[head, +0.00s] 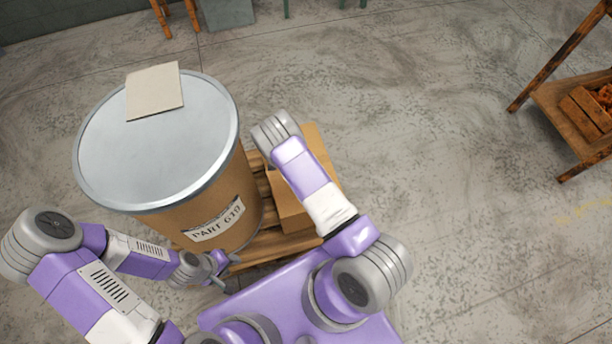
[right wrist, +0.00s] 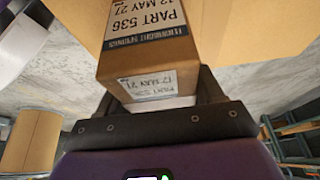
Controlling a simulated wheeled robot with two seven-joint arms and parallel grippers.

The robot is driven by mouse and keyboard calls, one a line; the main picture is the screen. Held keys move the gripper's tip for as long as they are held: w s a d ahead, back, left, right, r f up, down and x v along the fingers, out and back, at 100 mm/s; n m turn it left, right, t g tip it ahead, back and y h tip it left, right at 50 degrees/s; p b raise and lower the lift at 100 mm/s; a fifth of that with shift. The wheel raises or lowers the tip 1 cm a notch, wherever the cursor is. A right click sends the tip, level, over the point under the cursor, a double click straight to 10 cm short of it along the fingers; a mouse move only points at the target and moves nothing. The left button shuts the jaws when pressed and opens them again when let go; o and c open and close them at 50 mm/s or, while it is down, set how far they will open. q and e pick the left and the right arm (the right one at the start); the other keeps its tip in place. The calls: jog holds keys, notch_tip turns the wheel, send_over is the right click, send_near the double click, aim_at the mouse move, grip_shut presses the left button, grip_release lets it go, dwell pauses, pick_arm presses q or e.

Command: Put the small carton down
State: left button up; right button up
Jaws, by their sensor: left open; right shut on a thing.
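The small carton (right wrist: 143,52) is brown with white labels, one reading "PART 536". In the right wrist view it sits between the dark fingers of my right gripper (right wrist: 158,98), which is shut on it. In the head view my right forearm hides that gripper, and I cannot make out the small carton there for certain. Whether its base touches anything is hidden. My left gripper (head: 220,271) is open and empty, low beside the drum near the pallet's front edge.
A wooden rack (head: 570,125) stands far right; floor between is clear.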

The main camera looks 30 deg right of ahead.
notch_tip(320, 180, down, 3)
jog(key=shift+r+b, duration=0.1)
jog(key=shift+b, duration=0.35)
jog(key=shift+r, duration=0.1)
jog(key=o, duration=1.7)
jog(key=shift+f, duration=0.2)
jog(key=shift+c, duration=0.2)
